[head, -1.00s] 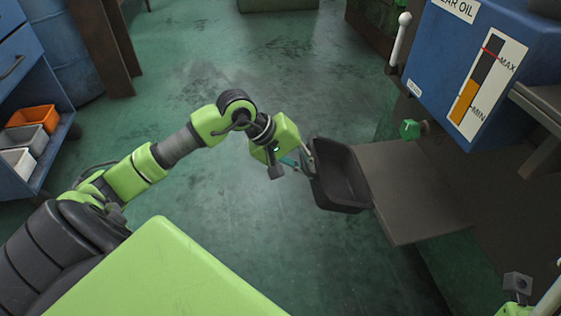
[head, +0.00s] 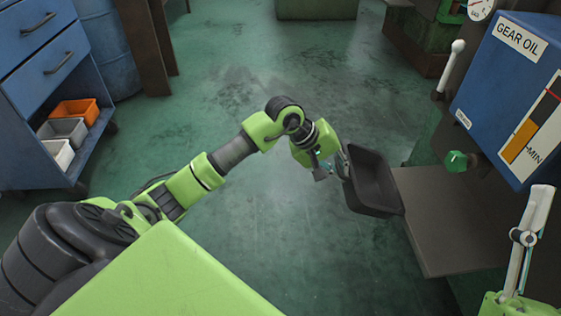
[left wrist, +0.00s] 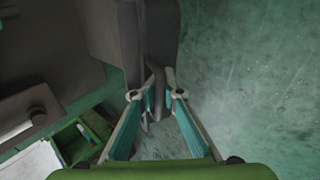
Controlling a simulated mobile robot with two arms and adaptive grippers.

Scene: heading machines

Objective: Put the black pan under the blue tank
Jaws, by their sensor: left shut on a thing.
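The black pan (head: 374,183) hangs tilted in the head view, its open side facing right. My left gripper (head: 341,163) is shut on the pan's left rim. In the left wrist view the fingers (left wrist: 158,95) close on the edge of the dark pan (left wrist: 150,35). The blue tank (head: 490,95), labelled GEAR OIL, is at the upper right, with a green knob (head: 456,161) below it. The pan is left of the tank and the knob, beside the left edge of a flat grey shelf (head: 450,225). My right gripper (head: 541,190) shows at the lower right; its jaw state is unclear.
The shelf extends below the tank and knob. A white-knobbed lever (head: 457,47) stands left of the tank. A blue drawer cart (head: 40,60) with small bins is at the far left. Green floor between is clear.

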